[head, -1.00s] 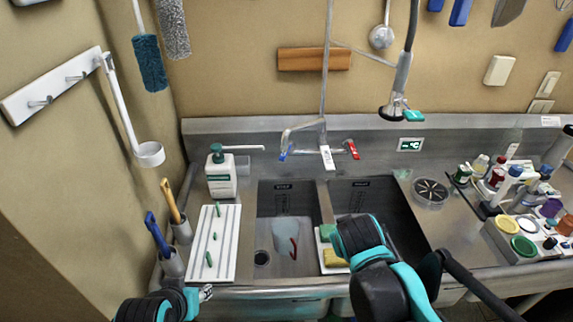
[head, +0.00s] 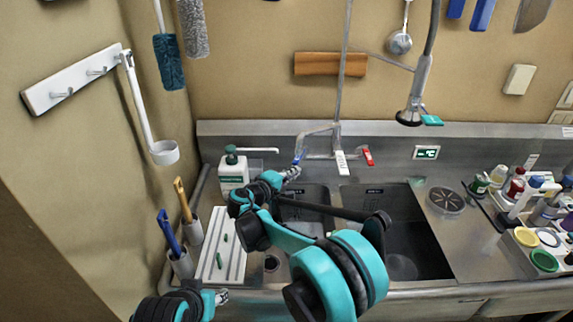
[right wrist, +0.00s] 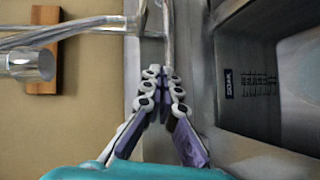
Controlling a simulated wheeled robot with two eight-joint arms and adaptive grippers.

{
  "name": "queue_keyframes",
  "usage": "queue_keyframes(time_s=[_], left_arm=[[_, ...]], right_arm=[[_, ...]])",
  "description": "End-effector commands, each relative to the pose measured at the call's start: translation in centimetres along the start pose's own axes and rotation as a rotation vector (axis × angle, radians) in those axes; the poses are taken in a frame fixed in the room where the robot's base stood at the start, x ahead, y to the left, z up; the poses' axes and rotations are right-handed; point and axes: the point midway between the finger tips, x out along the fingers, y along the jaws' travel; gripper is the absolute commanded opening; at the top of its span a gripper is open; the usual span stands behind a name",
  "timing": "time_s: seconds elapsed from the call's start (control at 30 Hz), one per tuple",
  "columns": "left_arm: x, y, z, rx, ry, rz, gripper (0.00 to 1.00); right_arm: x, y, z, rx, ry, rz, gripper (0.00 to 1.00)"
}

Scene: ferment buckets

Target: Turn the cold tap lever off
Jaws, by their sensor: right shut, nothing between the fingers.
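The cold tap lever (head: 299,157), with a blue end, is on the left side of the wall tap (head: 322,130) above the sink. The red lever (head: 367,155) is on its right. My right gripper (head: 292,173) is shut and empty just below the blue lever. I cannot tell whether they touch. In the right wrist view the closed fingers (right wrist: 165,74) point at the steel back ledge; the blue lever cannot be made out there. My left gripper (head: 222,297) is low at the front left, away from the tap, its jaws too small to judge.
A soap bottle (head: 233,172) stands left of my right gripper. A white drainer board (head: 213,250) lies left of the basins. My right arm hides much of the left basin (head: 310,196). A wooden block (head: 330,64) is on the wall; bottles crowd the right counter.

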Motion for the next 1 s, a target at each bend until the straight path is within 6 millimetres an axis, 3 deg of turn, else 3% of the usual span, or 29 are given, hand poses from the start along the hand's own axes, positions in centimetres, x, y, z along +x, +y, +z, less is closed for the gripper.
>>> queue_keyframes(time_s=[0.03, 0.1, 0.3, 0.47, 0.8, 1.0], left_arm=[[0.1, 0.0, 0.1, 0.0, 0.0, 0.0, 0.41], [0.2, 0.0, 0.1, 0.0, 0.0, 0.0, 0.41], [0.3, 0.0, 0.2, 0.0, 0.0, 0.0, 0.41], [0.5, 0.0, 0.4, 0.0, 0.0, 0.0, 0.41], [1.8, 0.0, 1.3, 0.0, 0.0, 0.0, 0.41], [2.2, 0.0, 1.6, 0.0, 0.0, 0.0, 0.41]], right_arm=[[-0.3, -1.4, -2.0, -0.025, 0.015, 0.045, 0.0], [-0.8, -2.7, -4.0, -0.055, 0.029, 0.106, 0.0], [-2.0, -4.8, -7.0, -0.098, 0.053, 0.207, 0.0], [-1.3, -4.9, -7.3, -0.104, 0.054, 0.221, 0.0], [4.6, -3.7, -7.5, -0.103, 0.052, 0.219, 0.0], [6.9, -3.1, -7.8, -0.103, 0.054, 0.218, 0.0]])
